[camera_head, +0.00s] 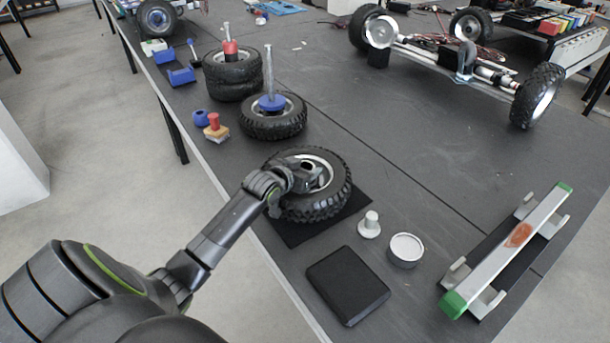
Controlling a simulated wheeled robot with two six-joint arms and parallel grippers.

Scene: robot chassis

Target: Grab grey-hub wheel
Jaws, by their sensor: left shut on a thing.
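The grey-hub wheel (326,205) is a black knobbly tyre with a light grey hub. It lies flat on a dark square mat (289,237) near the table's front left edge. My left gripper (305,176) is over the wheel's left side and shut on it; the fingertips are partly hidden at the hub. My left arm reaches in from the lower left. The right gripper is not in view.
Behind stand a wheel with a blue-based post (275,131) and stacked wheels (233,90). A black box (347,284), a round tin (405,250), a white knob (370,226) and a green-ended bar (510,248) lie in front. A wheeled chassis (440,50) is at back right. The table's middle is clear.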

